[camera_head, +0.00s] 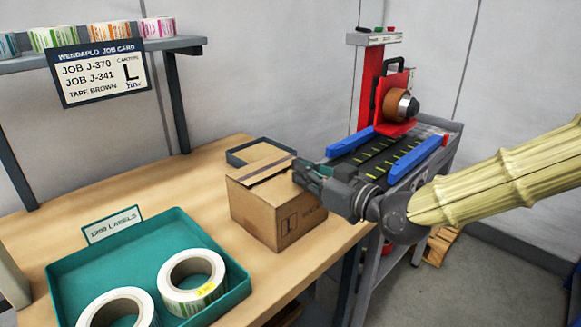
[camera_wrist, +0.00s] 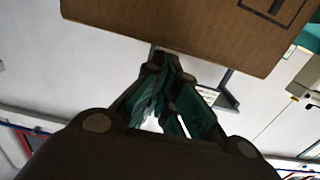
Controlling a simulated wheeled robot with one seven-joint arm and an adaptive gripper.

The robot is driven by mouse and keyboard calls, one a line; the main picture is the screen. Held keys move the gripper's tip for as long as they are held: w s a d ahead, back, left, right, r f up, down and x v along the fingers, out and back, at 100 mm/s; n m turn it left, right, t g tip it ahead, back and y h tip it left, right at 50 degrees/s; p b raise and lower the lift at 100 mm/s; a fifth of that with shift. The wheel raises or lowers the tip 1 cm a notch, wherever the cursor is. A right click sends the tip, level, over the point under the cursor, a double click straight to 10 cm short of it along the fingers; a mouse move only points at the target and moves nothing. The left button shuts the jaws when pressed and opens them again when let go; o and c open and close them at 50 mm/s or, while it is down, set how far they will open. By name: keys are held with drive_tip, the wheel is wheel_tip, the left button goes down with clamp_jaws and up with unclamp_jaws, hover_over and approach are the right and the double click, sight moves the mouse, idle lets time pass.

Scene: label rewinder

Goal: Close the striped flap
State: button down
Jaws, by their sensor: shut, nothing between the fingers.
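A brown cardboard box (camera_head: 262,212) stands on the wooden table, left of my gripper. A dark stripe (camera_head: 265,171) crosses its top; I cannot tell clearly which flap carries it or how far it is folded. My gripper (camera_head: 300,171) is shut and empty, with its tips at the box's upper right edge. In the wrist view, the box (camera_wrist: 190,22) fills the top, and the gripper (camera_wrist: 160,62) has its dark green fingers together close to the box's edge. Whether they touch it is unclear.
A dark-rimmed piece (camera_head: 240,150) lies directly behind the box. A teal tray (camera_head: 237,292) with label rolls (camera_head: 192,280) sits front left. The rewinder (camera_head: 385,150) with blue guides stands right, behind my arm. A shelf (camera_head: 185,45) with a job card hangs at upper left.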

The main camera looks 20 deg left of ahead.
drive_tip(key=v, duration=0.6)
drive_tip(key=w+a+r+g+h+p, duration=0.2)
drive_tip(key=a+r+h+p, duration=0.3)
drive_tip(key=p, duration=0.8)
drive_tip(key=w+a+r+g+h+p, duration=0.1)
drive_tip(key=a+r+g+h+p, duration=0.15)
drive_tip(key=r+p, duration=0.7)
drive_tip(key=p, duration=0.6)
hover_over(266, 167)
drive_tip(key=s+d, duration=0.2)
drive_tip(key=d, duration=0.1)
drive_tip(key=shift+h, duration=0.45)
drive_tip(key=shift+w+a+f, duration=0.1)
drive_tip(key=shift+f, duration=5.25)
drive_tip(key=shift+d+f+p, duration=0.2)
drive_tip(key=shift+f+p, duration=0.55)
drive_tip(key=shift+f, duration=0.8)
